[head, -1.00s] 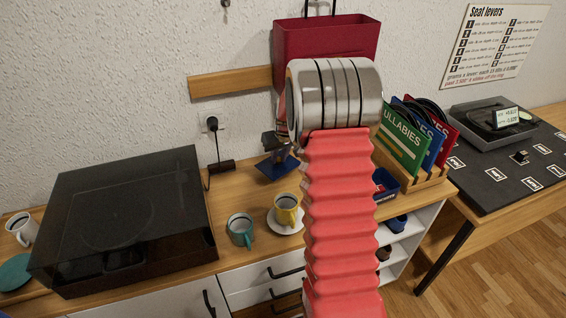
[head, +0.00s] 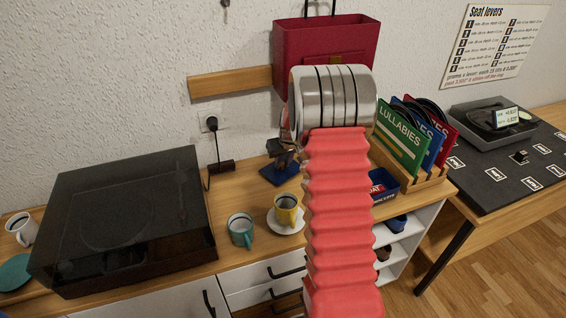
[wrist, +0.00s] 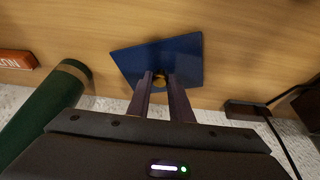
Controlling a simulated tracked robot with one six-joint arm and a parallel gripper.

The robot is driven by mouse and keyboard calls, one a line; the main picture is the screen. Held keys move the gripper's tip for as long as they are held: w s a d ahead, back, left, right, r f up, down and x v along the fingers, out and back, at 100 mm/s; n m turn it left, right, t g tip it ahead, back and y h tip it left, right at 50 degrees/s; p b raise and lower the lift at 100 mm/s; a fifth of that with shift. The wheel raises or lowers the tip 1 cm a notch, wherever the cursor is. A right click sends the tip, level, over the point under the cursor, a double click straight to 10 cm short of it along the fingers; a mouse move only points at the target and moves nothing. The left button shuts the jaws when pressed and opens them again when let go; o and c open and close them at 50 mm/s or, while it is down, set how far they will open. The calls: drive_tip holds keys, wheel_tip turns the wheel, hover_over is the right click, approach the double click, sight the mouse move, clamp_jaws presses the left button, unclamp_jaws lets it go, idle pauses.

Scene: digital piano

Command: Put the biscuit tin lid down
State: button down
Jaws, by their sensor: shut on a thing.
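The biscuit tin lid (wrist: 160,60) is a dark blue square plate with a small brass knob in the wrist view. My gripper (wrist: 161,82) is shut on the knob, one finger on each side. In the head view the lid (head: 279,178) is just behind the yellow cup, low over the wooden counter, with my gripper (head: 282,152) above it. I cannot tell whether the lid touches the counter. An open blue tin (head: 383,186) with a label stands right of my arm, partly hidden by it.
A yellow cup (head: 287,209) on a white saucer and a teal mug (head: 241,231) stand in front of the lid. A covered turntable (head: 125,220) is at left. A black adapter (wrist: 246,109) with a cable lies close by. Record sleeves (head: 402,138) stand at right.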

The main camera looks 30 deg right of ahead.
drive_tip(key=shift+f, duration=0.1)
drive_tip(key=c, duration=1.6)
unclamp_jaws()
drive_tip(key=v, duration=1.2)
